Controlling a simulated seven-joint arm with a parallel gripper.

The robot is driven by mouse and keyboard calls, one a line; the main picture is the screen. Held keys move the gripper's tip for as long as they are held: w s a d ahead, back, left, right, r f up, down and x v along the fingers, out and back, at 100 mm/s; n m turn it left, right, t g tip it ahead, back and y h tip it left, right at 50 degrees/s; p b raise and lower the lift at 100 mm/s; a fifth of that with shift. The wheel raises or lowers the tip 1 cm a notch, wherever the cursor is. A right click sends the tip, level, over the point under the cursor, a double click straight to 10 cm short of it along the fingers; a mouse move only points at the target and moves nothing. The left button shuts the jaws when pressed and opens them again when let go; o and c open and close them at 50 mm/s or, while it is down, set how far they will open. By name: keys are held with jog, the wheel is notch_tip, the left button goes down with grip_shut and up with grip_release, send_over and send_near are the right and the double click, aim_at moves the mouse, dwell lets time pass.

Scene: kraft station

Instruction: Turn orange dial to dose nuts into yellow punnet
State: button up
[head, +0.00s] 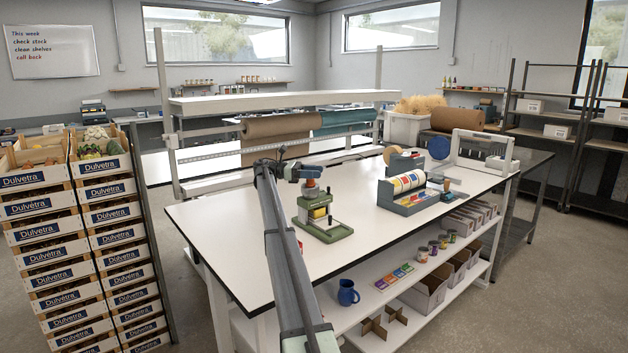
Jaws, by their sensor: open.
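A dispenser (326,230) with a green base and an upright post stands on the white worktable (225,228), left of its middle. A small orange part (310,183), which looks like the dial, shows near its top. A yellow piece (319,212), which looks like the punnet, sits low in the dispenser's frame. My gripper (312,172) is open at the top of the dispenser, right above or in front of the orange part. I cannot tell whether it touches it. The fingers are small in this view. Any nuts are too small or hidden to see.
A rack of coloured label rolls (407,205) stands to the right on the table, with a blue disc (438,147) behind it. A paper-roll frame (165,100) rises at the back. Stacked crates (28,207) stand left of the table. The table's front left is clear.

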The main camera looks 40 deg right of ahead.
notch_tip(320, 180, up, 7)
jog(key=shift+f, duration=0.1)
dwell(0.3)
send_over(310, 182)
jog(key=v, duration=0.4)
jog(key=f, duration=0.1)
jog(key=s+a+f+n+t+h, duration=0.4)
jog(key=s+a+f+n+t, duration=0.3)
jog(key=a+f, duration=0.25)
jog(key=w+n+t+h, duration=0.2)
jog(key=w+n+t, duration=0.15)
jog(key=t, duration=0.35)
jog(key=d, duration=0.4)
jog(key=w+d, duration=0.1)
jog(key=d, duration=0.8)
jog(key=shift+w+d+r, duration=0.1)
jog(key=shift+w+r, duration=0.1)
jog(key=shift+w, duration=0.2)
